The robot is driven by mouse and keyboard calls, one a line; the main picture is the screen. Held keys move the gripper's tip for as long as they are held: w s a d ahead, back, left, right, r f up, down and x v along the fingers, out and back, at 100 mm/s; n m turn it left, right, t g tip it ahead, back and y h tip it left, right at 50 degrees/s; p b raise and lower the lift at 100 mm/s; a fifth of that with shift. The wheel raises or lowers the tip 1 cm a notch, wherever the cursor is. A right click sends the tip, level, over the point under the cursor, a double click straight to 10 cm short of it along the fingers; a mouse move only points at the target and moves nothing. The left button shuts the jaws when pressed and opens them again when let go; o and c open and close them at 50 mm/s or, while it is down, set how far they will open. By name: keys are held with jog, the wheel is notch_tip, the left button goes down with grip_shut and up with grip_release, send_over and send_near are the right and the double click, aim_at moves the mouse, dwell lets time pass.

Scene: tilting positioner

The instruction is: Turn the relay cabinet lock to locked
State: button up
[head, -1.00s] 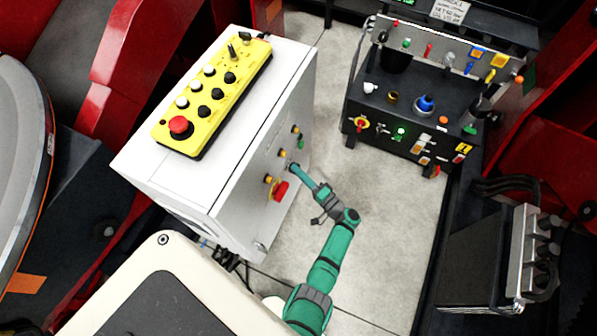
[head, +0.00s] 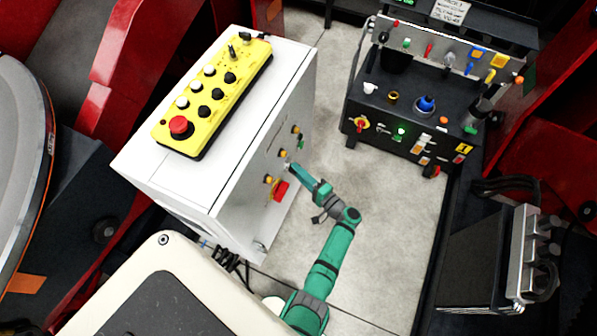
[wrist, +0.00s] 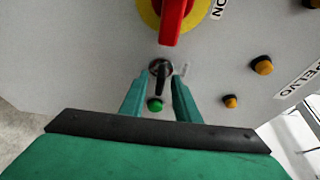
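The relay cabinet (head: 235,195) is a pale grey box left of my arm in the head view. My gripper (wrist: 160,84) is open, with one teal finger on each side of the handle and a visible gap to each. In the head view my gripper (head: 291,168) is close to the panel and the lock is hard to make out there.
A red rotary switch on yellow (wrist: 172,18) is just above the lock in the wrist view. A green button (wrist: 155,104) lies between the fingers, and amber buttons (wrist: 261,65) are to the right. Clear floor (head: 390,200) lies right of my arm.

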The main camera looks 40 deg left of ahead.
jog(key=s+d, duration=0.1)
jog(key=d, duration=0.9)
jog(key=shift+s+d, duration=0.35)
